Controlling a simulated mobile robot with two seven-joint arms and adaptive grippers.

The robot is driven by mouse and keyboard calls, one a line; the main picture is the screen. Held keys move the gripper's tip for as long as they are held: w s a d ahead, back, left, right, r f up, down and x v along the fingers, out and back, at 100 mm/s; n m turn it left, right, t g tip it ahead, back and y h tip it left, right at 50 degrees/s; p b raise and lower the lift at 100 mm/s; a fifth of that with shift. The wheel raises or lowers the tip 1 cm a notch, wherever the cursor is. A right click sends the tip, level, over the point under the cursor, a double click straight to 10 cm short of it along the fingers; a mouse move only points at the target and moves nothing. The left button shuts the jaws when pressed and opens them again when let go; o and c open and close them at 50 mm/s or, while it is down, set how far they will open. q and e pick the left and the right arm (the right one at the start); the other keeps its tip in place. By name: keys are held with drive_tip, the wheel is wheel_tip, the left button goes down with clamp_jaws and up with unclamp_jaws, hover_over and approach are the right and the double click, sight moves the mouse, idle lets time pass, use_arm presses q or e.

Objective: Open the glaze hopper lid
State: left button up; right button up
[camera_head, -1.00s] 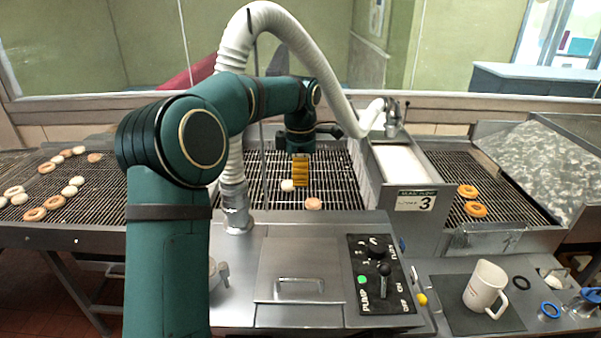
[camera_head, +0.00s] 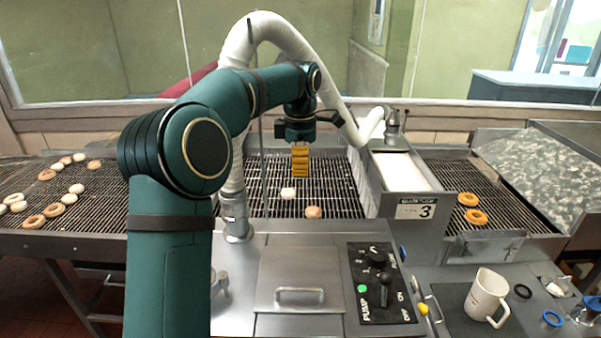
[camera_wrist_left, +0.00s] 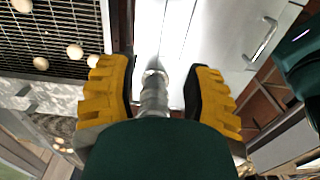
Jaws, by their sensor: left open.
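The glaze hopper lid (camera_head: 300,262) is a flat square metal plate with a bar handle (camera_head: 299,291) near its front edge, in the head view. It lies flat and looks closed on the metal machine top. My left gripper (camera_head: 300,160), with yellow ribbed fingers, is beyond the lid, above the wire conveyor, touching nothing. In the left wrist view its fingers (camera_wrist_left: 163,95) are spread with nothing gripped. A metal pipe shows in the gap between them, and a bar handle (camera_wrist_left: 262,40) on a bright panel is to the right. My right gripper is out of view.
A control panel (camera_head: 381,285) with knobs is right of the lid. A white hose (camera_head: 290,38) arches behind my left arm to a metal pipe (camera_head: 236,215) left of the lid. A mug (camera_head: 486,298) stands on a dark mat. Doughnuts lie on the wire conveyors.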

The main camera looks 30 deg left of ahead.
use_arm(q)
drive_tip(key=shift+r, duration=2.05)
drive_tip(key=shift+d, duration=0.1)
